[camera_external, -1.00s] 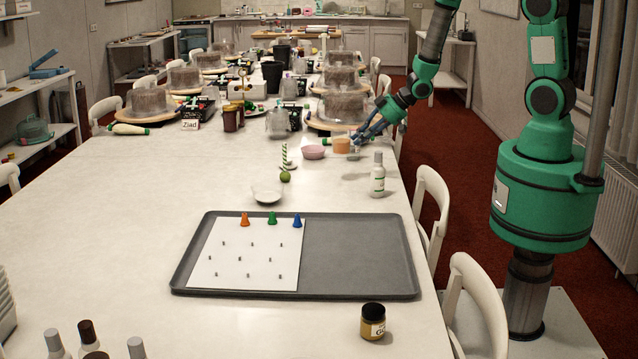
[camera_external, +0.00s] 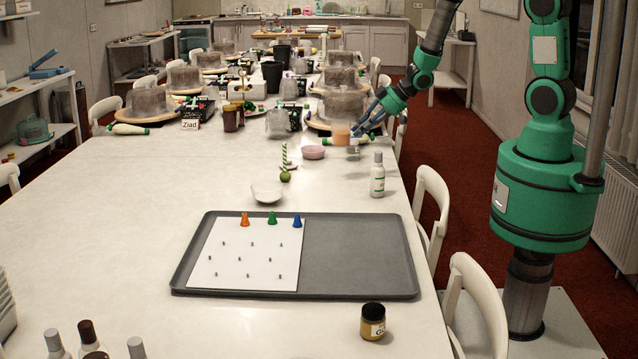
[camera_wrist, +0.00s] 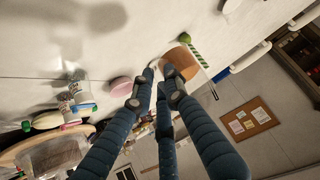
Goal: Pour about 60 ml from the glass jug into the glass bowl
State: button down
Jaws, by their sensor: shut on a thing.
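The jug (camera_external: 340,134), with orange-tan contents, is at my gripper (camera_external: 356,131), which is shut on it above the far right part of the table. In the wrist view the jug (camera_wrist: 182,62) shows just beyond the fingertips of my gripper (camera_wrist: 163,90); its handle is hidden by the fingers. A shallow, clear-to-white bowl (camera_external: 266,194), apparently the glass bowl, stands on the table nearer the camera and left of the jug. Its edge (camera_wrist: 231,5) seems to show at the top of the wrist view.
A white bottle (camera_external: 377,178) is on the right. A grey tray (camera_external: 360,250) lies in front. Cake turntables stand behind.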

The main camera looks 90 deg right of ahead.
notch_tip(320, 180, up, 2)
jog(key=shift+w+r, duration=0.1)
jog(key=shift+r, duration=0.05)
jog(key=w, duration=0.1)
jog(key=w+r+p, duration=0.1)
jog(key=w, duration=0.2)
jog(key=shift+w+d+r+p, duration=0.15)
jog(key=shift+w+r+p, duration=0.05)
jog(key=shift+r+p, duration=0.2)
jog(key=w+a+r+m+h+p, duration=0.1)
jog(key=w+r+p, duration=0.2)
jog(key=w, duration=0.6)
jog(key=w+a+r+m+h+p, duration=0.15)
jog(key=w+p, duration=0.25)
jog(key=w, duration=0.5)
jog(key=w+a+r+m+g+h+p, duration=0.1)
jog(key=w+a+m+g+h+p, duration=0.15)
jog(key=w+a+p, duration=0.7)
jog(key=w+a+f+m+g+h+p, duration=0.1)
jog(key=a+f+m+p, duration=0.2)
jog(key=a, duration=0.9)
jog(key=w+a+f+m+p, duration=0.1)
jog(key=a+f+p, duration=0.3)
jog(key=a, duration=0.7)
jog(key=f, duration=1.1)
jog(key=shift+s+a+f, duration=0.1)
jog(key=shift+s+a, duration=0.15)
jog(key=shift+w+d+r+n+b, duration=0.15)
jog(key=shift+r+n+b, duration=0.15)
jog(key=shift+b, duration=0.85)
